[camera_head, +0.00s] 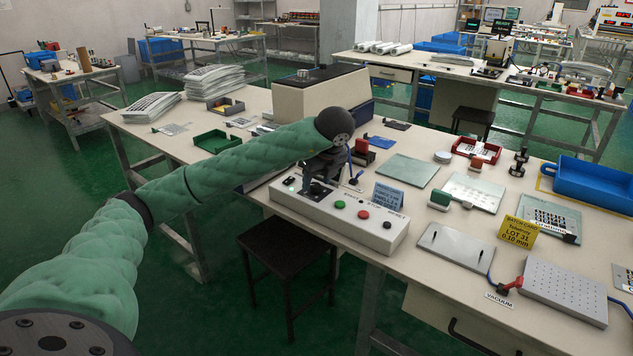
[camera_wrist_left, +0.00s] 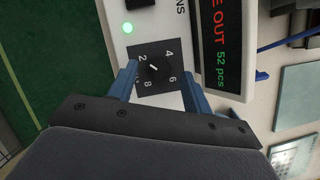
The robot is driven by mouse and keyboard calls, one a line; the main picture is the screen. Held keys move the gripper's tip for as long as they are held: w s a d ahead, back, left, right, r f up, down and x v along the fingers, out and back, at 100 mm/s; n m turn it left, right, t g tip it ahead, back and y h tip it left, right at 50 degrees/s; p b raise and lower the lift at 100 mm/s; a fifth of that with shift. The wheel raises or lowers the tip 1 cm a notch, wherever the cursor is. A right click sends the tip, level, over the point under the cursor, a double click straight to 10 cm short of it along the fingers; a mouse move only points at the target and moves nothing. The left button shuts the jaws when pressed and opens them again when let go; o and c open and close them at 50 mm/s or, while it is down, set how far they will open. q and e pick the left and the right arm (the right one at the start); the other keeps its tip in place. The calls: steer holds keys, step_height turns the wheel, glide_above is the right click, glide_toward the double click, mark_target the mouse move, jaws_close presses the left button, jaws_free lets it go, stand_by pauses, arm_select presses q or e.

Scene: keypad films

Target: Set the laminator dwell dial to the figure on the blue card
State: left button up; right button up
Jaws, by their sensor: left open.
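The dwell dial (camera_wrist_left: 155,69) is a black knob on a dark square plate marked 2, 4, 6 and 8. Its white mark points to the upper left in the wrist view, close to the 2. My left gripper (camera_wrist_left: 158,73) is open, one blue finger on each side of the dial; I cannot tell whether they touch it. In the head view this gripper (camera_head: 322,182) is over the left part of the control box (camera_head: 345,212) and hides the dial. The blue card (camera_head: 388,196) stands behind the box's buttons; its figure is too small to read. My right gripper is not in view.
A green lamp (camera_wrist_left: 127,28) glows near the dial, beside a display (camera_wrist_left: 220,45) reading "52 pcs". Green, red and black buttons (camera_head: 363,214) line the box. A yellow batch card (camera_head: 517,231) and a grey plate (camera_head: 456,250) are to the right. A dark stool (camera_head: 287,244) stands in front.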

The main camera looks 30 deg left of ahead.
arm_select(q)
steer(key=p+v, duration=0.1)
steer(key=v, duration=0.4)
steer(key=shift+r, duration=0.25)
steer(key=shift+s+d+r, duration=0.1)
steer(key=shift+d+r, duration=0.15)
steer(key=shift+r, duration=0.2)
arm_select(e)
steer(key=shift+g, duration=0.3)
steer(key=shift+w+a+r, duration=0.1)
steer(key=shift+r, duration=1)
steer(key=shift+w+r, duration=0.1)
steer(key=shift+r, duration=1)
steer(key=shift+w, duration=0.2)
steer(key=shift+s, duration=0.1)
